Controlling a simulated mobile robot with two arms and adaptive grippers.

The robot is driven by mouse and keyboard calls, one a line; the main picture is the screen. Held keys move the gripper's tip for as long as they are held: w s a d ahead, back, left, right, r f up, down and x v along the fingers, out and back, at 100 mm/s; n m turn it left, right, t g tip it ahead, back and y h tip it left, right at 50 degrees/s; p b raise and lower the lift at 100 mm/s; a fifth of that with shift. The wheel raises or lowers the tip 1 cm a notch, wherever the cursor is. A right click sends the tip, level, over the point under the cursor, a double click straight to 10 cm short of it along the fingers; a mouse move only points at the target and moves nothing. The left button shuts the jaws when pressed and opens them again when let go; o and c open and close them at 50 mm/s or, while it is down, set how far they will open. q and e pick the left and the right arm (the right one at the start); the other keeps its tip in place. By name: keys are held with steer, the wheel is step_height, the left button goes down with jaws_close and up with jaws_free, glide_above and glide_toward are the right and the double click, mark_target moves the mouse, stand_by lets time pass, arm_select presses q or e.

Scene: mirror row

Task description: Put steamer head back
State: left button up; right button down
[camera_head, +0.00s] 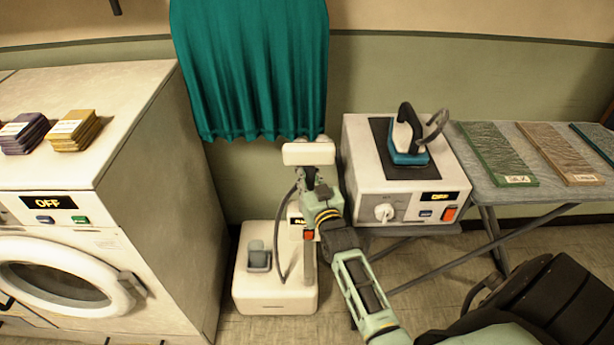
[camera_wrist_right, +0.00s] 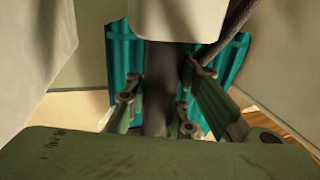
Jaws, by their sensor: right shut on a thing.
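The steamer head (camera_head: 308,154) is a white block at the top of a dark handle, in front of the lower edge of the teal curtain. My right gripper (camera_head: 318,188) is shut on the handle just below the white block. In the right wrist view the white head (camera_wrist_right: 180,18) is at the top, and the gripper's fingers (camera_wrist_right: 160,105) close around the dark handle. The white steamer base (camera_head: 275,285) stands on the floor below, with a grey cradle (camera_head: 259,257) on its left part. A dark hose (camera_head: 284,235) runs up from the base. My left gripper is not in view.
A white washer (camera_head: 110,170) with an OFF display stands at the left. A white iron station (camera_head: 400,200) carrying a teal iron (camera_head: 408,145) is close right of my right arm. An ironing board (camera_head: 535,185) with fabric samples extends right. The teal curtain (camera_head: 250,70) hangs behind.

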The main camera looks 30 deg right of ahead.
steer(key=shift+f, duration=0.3)
steer(key=shift+f, duration=0.1)
steer(key=c, duration=1.5)
jaws_free()
steer(key=shift+f, duration=0.1)
steer(key=shift+c, duration=0.2)
